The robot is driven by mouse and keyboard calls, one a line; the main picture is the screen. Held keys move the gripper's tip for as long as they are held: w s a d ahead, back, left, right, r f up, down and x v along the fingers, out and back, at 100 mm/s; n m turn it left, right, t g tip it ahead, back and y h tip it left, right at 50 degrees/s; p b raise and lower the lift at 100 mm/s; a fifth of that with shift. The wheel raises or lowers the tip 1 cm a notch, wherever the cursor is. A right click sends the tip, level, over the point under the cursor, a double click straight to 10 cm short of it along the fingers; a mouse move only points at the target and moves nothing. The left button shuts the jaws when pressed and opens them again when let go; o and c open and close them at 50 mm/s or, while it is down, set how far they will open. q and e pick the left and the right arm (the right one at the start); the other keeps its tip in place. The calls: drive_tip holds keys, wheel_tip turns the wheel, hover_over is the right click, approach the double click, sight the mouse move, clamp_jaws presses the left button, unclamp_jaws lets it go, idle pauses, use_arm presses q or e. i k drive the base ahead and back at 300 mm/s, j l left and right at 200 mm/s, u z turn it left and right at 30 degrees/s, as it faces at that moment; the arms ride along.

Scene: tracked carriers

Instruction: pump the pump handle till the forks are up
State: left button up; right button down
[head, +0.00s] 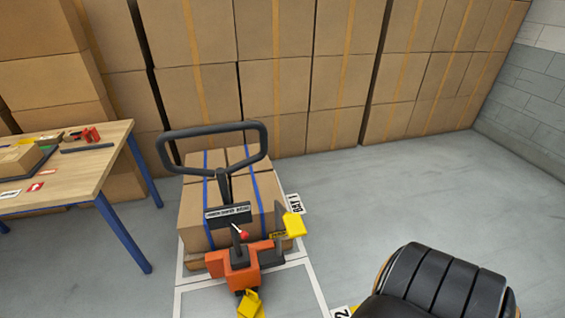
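The pump handle (213,130) is a dark looped bar on a shaft that rises from the orange body of a pallet jack (239,272). It stands upright, leaning slightly, in front of strapped cartons (262,196). A small red knob (243,234) sits low on the shaft, below a dark label plate (228,213). The forks are hidden under the load, so I cannot tell their height. Neither of my grippers is in view, and nothing is seen touching the handle.
A wooden table (88,168) with blue legs stands at the left, with a carton and tools on it. Stacked cartons (340,80) line the back. Yellow pieces (294,224) are beside the jack. White lines mark its bay.

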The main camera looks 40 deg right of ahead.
sight(295, 227)
drive_tip(key=l+u, duration=0.1)
drive_tip(key=l, duration=0.9)
drive_tip(key=k+l, duration=0.1)
drive_tip(key=l, duration=0.95)
drive_tip(key=i+u, duration=0.05)
